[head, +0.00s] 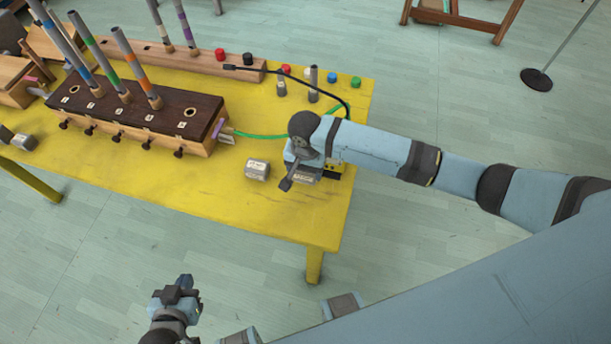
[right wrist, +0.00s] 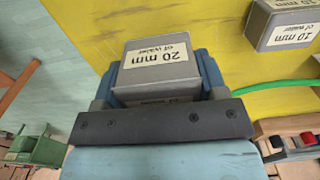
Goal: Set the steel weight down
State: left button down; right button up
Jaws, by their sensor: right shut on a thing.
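My right gripper (head: 303,172) is over the right front part of the yellow table. In the right wrist view its blue fingers (right wrist: 160,78) are shut on a grey steel weight (right wrist: 158,68) labelled "20 mm of water". In the head view the wrist and fingers mostly hide this weight. I cannot tell whether it touches the tabletop. A second steel weight (head: 257,169), labelled "10 mm of water" in the right wrist view (right wrist: 284,27), stands on the table just left of the gripper, apart from it. My left gripper (head: 184,284) hangs low in front of the table; its jaws are unclear.
The yellow table (head: 285,218) is bare in front of the weights. A dark-topped wooden chest (head: 135,108) with striped tubes stands left, with a green hose (head: 262,135) running from it. Other grey blocks (head: 24,141) lie far left. Small coloured caps (head: 328,79) stand at the back.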

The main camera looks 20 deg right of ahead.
aim_at(305, 177)
notch_tip(305, 177, down, 4)
jog(key=shift+f, duration=0.15)
dwell(0.3)
jog(key=o, duration=1.3)
jog(key=shift+f, duration=0.1)
